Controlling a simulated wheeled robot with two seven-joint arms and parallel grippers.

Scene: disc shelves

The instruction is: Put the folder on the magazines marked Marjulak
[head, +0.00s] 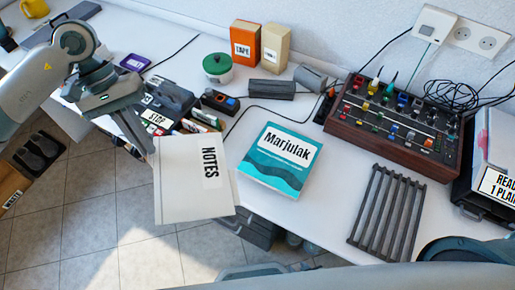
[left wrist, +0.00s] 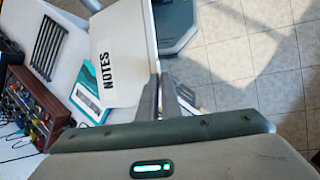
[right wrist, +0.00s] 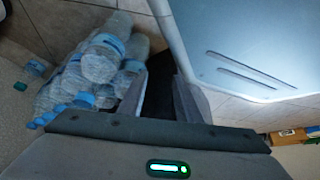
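The white folder labelled NOTES (head: 185,185) is in the head view, in front of the table's front edge and held clear of the floor. My left gripper (head: 148,148) is shut on its edge. The left wrist view shows the fingers (left wrist: 160,95) pinching the folder (left wrist: 121,45). The teal magazines marked Marjulak (head: 281,158) lie on the table just right of the folder; part of them also shows in the left wrist view (left wrist: 88,101). My right gripper (right wrist: 160,85) is open and empty, low down near bottles; it is not visible in the head view.
A black rack (head: 387,213) and a mixer (head: 395,122) are right of the magazines. A box labelled STOP (head: 160,115) and markers lie behind the folder. A green-lidded pot (head: 217,68) stands further back. Bottles (right wrist: 95,70) fill the right wrist view's left side.

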